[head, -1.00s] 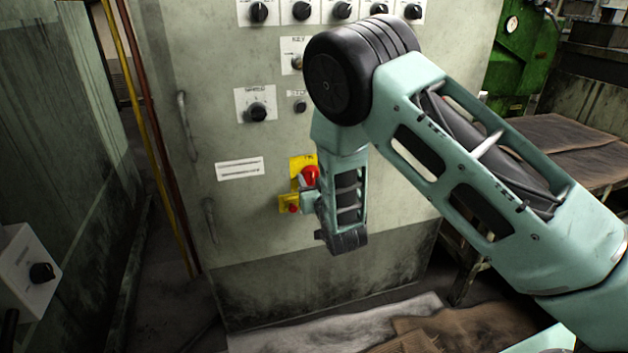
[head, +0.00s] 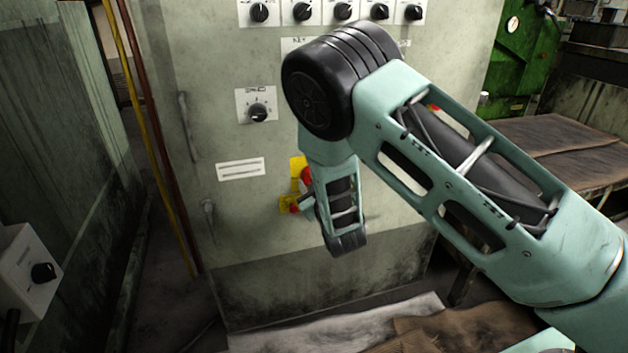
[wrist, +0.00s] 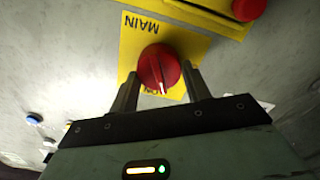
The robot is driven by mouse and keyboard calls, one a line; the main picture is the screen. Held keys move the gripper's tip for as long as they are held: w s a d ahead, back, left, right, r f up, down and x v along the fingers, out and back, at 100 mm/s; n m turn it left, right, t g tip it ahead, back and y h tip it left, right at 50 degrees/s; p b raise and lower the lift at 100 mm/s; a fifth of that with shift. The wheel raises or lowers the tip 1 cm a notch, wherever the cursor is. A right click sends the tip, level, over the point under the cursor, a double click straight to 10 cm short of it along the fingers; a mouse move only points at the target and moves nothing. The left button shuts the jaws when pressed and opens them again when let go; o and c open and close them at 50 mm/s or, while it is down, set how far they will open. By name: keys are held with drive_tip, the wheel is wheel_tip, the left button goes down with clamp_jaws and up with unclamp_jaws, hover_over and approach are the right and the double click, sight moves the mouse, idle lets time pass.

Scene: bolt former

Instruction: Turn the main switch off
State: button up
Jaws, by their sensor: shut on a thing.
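The main switch is a red round knob (wrist: 158,68) with a raised grip bar and a white mark, on a yellow plate (wrist: 128,46) reading MAIN. In the wrist view my gripper (wrist: 160,84) has one finger on each side of the knob, shut on it. The white mark points toward the gripper's palm, slightly right of straight. In the head view the red knob (head: 306,178) shows in part on the grey cabinet front, with my wrist covering its right side. The fingers are mostly hidden there.
A red push button (wrist: 249,8) on a yellow box is close to the main switch; the box (head: 286,205) also shows low in the head view. Black selector knobs (head: 257,112) are higher on the cabinet (head: 235,220). A wooden-topped table (head: 560,140) stands at right.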

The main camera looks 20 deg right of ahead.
drive_tip(key=n, duration=0.4)
drive_tip(key=n+p, duration=0.1)
drive_tip(key=n, duration=0.3)
drive_tip(key=n+p, duration=0.1)
drive_tip(key=n, duration=0.3)
drive_tip(key=shift+a+f, duration=0.15)
drive_tip(key=shift+f, duration=0.1)
idle(0.5)
drive_tip(key=o, duration=1)
drive_tip(key=shift+c, duration=0.2)
drive_tip(key=shift+s, duration=0.1)
drive_tip(key=s, duration=1.7)
drive_tip(key=shift+p, duration=0.35)
drive_tip(key=shift+f, duration=0.1)
